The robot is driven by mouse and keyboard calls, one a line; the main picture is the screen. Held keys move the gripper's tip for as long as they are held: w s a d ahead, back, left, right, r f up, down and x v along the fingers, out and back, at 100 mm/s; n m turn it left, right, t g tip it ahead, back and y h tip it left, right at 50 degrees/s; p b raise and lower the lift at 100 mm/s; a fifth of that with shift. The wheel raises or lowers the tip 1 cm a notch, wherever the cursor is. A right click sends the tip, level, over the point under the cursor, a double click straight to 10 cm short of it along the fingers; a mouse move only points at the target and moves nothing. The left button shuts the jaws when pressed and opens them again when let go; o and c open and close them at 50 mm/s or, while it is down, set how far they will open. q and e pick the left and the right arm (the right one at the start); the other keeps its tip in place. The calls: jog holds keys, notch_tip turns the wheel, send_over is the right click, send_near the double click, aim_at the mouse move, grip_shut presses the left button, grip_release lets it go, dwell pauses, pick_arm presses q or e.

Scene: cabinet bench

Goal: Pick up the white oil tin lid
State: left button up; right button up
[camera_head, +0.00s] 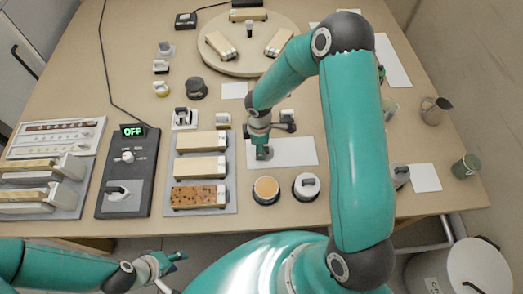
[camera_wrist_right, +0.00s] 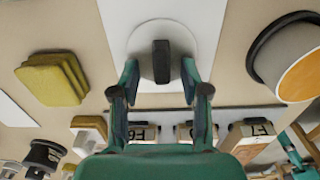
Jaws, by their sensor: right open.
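In the right wrist view the white lid (camera_wrist_right: 150,32) is a round pale disc with a dark upright knob (camera_wrist_right: 161,62), lying on a white sheet (camera_wrist_right: 203,35). My right gripper (camera_wrist_right: 160,78) is open, with one finger on each side of the knob and a gap to both. In the head view my right gripper (camera_head: 263,153) is over the white sheet (camera_head: 290,152), and the lid is not distinguishable there. A round dark-rimmed tin (camera_head: 266,189) with an orange-brown top stands nearer me. My left gripper (camera_head: 167,268) is open and empty off the bench's front edge.
A dark pot with a white handled top (camera_head: 306,187) stands beside the tin. A grey tray (camera_head: 230,160) with tan blocks lies left of the sheet. A yellow stack (camera_wrist_right: 50,78) shows in the wrist view. A turntable (camera_head: 248,62) is at the back.

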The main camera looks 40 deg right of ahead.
grip_shut()
